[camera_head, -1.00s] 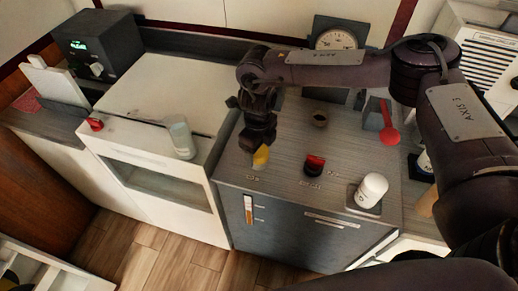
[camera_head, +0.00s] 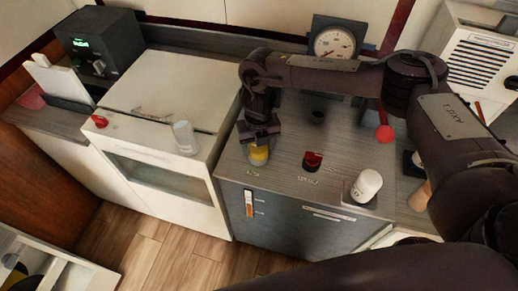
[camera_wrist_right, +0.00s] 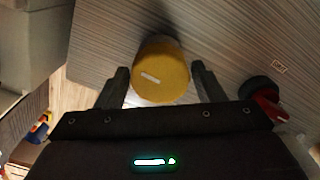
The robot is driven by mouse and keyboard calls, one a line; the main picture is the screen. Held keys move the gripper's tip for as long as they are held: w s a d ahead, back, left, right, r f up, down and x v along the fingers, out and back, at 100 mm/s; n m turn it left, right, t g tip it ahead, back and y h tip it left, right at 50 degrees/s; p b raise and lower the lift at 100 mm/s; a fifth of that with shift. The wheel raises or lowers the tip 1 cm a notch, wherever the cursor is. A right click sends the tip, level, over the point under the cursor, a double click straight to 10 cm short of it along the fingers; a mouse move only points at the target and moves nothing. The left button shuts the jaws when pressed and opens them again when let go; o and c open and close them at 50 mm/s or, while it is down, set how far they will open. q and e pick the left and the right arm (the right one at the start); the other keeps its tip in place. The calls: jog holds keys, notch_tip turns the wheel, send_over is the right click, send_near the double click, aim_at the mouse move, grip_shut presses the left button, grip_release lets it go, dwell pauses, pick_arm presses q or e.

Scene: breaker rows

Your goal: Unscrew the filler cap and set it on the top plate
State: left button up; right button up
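A round yellow cap (camera_head: 259,155) with a white line mark stands near the front left of the grey top plate (camera_head: 283,172). In the right wrist view the yellow cap (camera_wrist_right: 160,72) shows between the two fingers. My right gripper (camera_head: 260,139) is above the cap, pointing down, and hides its upper part in the head view. Its fingers (camera_wrist_right: 162,84) are apart on either side of the cap, with a narrow gap showing at each side; contact is not visible. My left gripper is not in view.
A red knob (camera_head: 313,161) stands to the right of the cap, then a white jar (camera_head: 366,185) on a dark pad. A dial gauge (camera_head: 334,42) stands behind. A glass (camera_head: 185,138) is on the white unit at left. The plate between cap and knob is bare.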

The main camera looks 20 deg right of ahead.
jog(key=c, duration=0.6)
jog(key=shift+o, duration=0.2)
jog(key=shift+f+b, duration=0.15)
jog(key=shift+b, duration=0.2)
jog(key=n+b, duration=0.3)
jog(key=n, duration=0.2)
jog(key=shift+f, duration=0.15)
jog(key=n+b, duration=0.1)
jog(key=n, duration=0.2)
jog(key=shift+r+b, duration=0.2)
jog(key=shift+b, duration=0.1)
jog(key=shift+r, duration=0.1)
jog(key=shift+r, duration=0.1)
jog(key=shift+r+p, duration=1.8)
jog(key=shift+r, duration=0.6)
